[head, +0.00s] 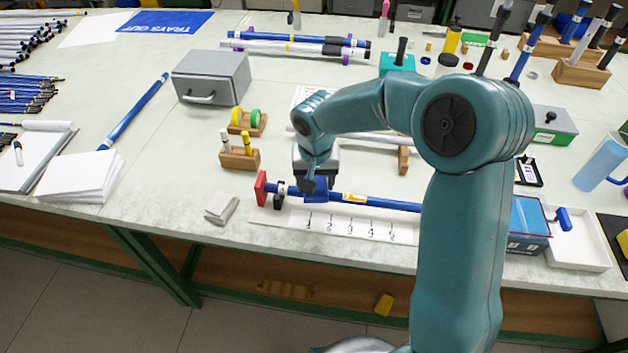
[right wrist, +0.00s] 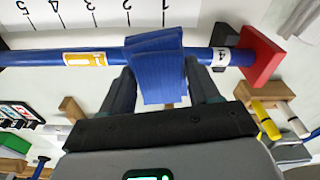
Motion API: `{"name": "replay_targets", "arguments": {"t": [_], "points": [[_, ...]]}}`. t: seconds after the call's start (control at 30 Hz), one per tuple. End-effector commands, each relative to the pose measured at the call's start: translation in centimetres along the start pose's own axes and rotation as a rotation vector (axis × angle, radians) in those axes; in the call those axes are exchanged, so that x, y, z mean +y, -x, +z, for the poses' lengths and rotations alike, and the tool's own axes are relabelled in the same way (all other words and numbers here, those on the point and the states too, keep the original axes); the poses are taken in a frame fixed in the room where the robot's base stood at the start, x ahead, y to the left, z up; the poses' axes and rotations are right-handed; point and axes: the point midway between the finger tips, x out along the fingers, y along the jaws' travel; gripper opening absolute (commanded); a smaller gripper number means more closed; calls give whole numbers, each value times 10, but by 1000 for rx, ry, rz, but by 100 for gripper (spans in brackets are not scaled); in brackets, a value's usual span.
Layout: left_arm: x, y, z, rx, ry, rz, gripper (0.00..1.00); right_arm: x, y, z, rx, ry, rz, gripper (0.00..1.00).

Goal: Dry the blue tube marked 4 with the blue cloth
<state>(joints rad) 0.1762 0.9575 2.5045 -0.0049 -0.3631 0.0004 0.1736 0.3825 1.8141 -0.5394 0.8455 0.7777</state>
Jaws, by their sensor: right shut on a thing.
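The blue tube (head: 385,203) lies level along a white board with a numbered scale, its left end by a red end block (head: 260,188). The blue cloth (right wrist: 156,62) is draped over the tube near scale mark 1 and also shows in the head view (head: 317,193). My right gripper (right wrist: 162,88) is shut on the cloth, above the tube. My left gripper is not in view.
A black holder (head: 279,194) stands beside the red block. A wooden block with yellow and white pegs (head: 239,158) and a grey box (head: 211,78) stand behind. A grey folded cloth (head: 221,208) lies at left. A white tray (head: 590,262) is at right.

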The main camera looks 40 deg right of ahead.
Motion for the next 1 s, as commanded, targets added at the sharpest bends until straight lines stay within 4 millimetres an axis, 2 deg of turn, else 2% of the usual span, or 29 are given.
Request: {"name": "replay_targets", "arguments": {"t": [0.03, 0.27, 0.7, 1.0], "points": [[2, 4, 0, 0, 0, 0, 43, 1, 15, -3, 8, -2, -4, 32], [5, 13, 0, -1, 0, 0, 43, 3, 26, -5, 5, -1, -3, 32], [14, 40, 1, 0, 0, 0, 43, 4, 64, -12, 5, 4, -4, 32], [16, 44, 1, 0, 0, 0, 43, 5, 72, -14, 4, 6, -3, 32]]}}
